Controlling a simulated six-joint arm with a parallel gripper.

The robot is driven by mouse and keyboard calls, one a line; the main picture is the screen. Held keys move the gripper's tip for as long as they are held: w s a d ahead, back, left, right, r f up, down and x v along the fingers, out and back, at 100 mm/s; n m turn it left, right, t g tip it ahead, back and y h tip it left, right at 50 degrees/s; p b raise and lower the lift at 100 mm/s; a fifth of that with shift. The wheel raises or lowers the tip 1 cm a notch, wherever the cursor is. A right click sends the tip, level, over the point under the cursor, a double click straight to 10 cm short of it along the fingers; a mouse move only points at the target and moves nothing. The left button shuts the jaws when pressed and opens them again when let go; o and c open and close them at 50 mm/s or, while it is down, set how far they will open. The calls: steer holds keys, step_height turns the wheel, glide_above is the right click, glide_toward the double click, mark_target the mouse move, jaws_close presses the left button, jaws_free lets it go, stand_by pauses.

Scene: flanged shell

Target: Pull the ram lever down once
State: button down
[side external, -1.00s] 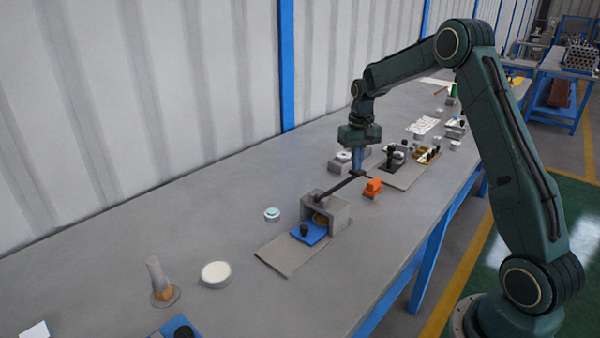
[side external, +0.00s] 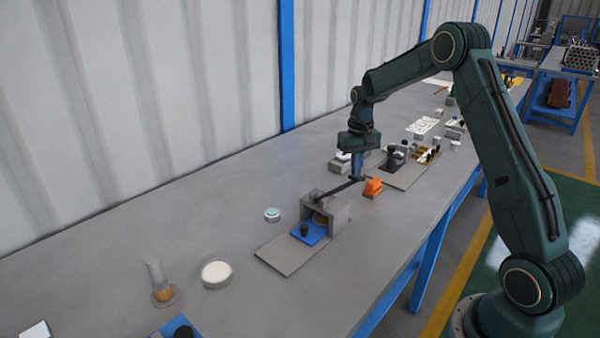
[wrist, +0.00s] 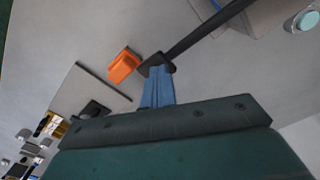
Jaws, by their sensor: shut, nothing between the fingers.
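The ram lever (side external: 338,191) is a dark bar that runs from the top of a grey box-shaped press (side external: 339,209) up and to the right. Its far end lies at my gripper (side external: 357,178), whose blue fingers are shut with nothing between them. In the wrist view the lever (wrist: 205,32) comes in from the upper right and ends in a dark block at the tips of my gripper (wrist: 156,72). The tips look to be at or on that block; whether they touch cannot be told. A blue plate (side external: 311,235) with a dark knob sits at the press opening.
An orange block (side external: 373,188) stands close to the right of the lever end; it also shows in the wrist view (wrist: 123,66). A round teal-topped piece (side external: 272,214) is left of the press. Fixtures with small parts (side external: 395,160) stand behind.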

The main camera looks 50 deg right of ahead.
stand_by(0.4)
step_height(320, 180, up, 13)
stand_by(1.9)
steer(key=s+a+r+n+t, duration=0.2)
steer(key=s+a+r, duration=0.2)
steer(key=s+a, duration=0.3)
steer(key=s+a+r+n+t, duration=0.1)
steer(key=s+a+r, duration=0.45)
steer(key=a, duration=0.35)
steer(key=s+a+f+n+t, duration=0.1)
steer(key=s+a, duration=0.3)
steer(key=s, duration=0.4)
steer(key=s+a+f+n+t, duration=0.1)
steer(key=s+a+f+n, duration=0.1)
steer(key=s+a+f, duration=0.2)
steer(key=s, duration=0.3)
steer(key=shift+s+f+t, duration=0.2)
steer(key=shift+s+t, duration=0.1)
steer(key=shift+s, duration=0.05)
